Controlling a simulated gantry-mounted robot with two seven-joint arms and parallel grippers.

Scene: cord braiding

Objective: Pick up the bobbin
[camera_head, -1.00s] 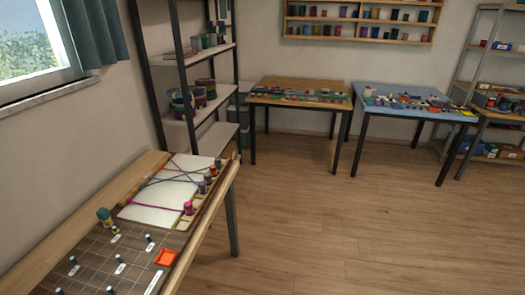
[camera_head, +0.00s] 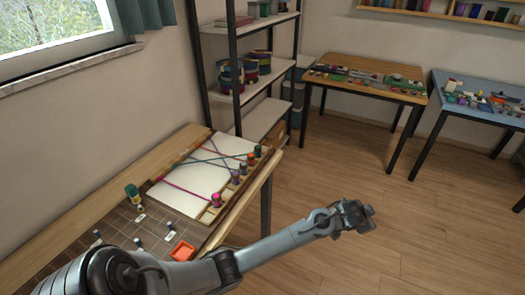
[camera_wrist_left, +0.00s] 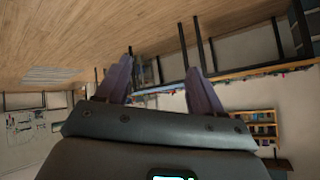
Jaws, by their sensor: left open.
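Several bobbins stand along the right edge of the braiding board (camera_head: 205,165) in the head view. The nearest is magenta (camera_head: 216,200), then a purple one (camera_head: 235,177), with an orange-red one (camera_head: 251,159) farther back. Coloured cords cross the white board, and a magenta cord reaches the nearest bobbin. My left gripper (camera_head: 355,214) is out over the floor, right of the table and apart from all bobbins. In the left wrist view its two fingers (camera_wrist_left: 159,70) are spread with nothing between them. Which bobbin is meant cannot be told. My right gripper is not in view.
The work table (camera_head: 75,235) also holds a green and yellow spool (camera_head: 132,194), small dark pegs and an orange tray (camera_head: 182,252). A shelf rack (camera_head: 235,80) stands behind it. Two other tables (camera_head: 365,80) are at the back. The wooden floor (camera_head: 440,240) is clear.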

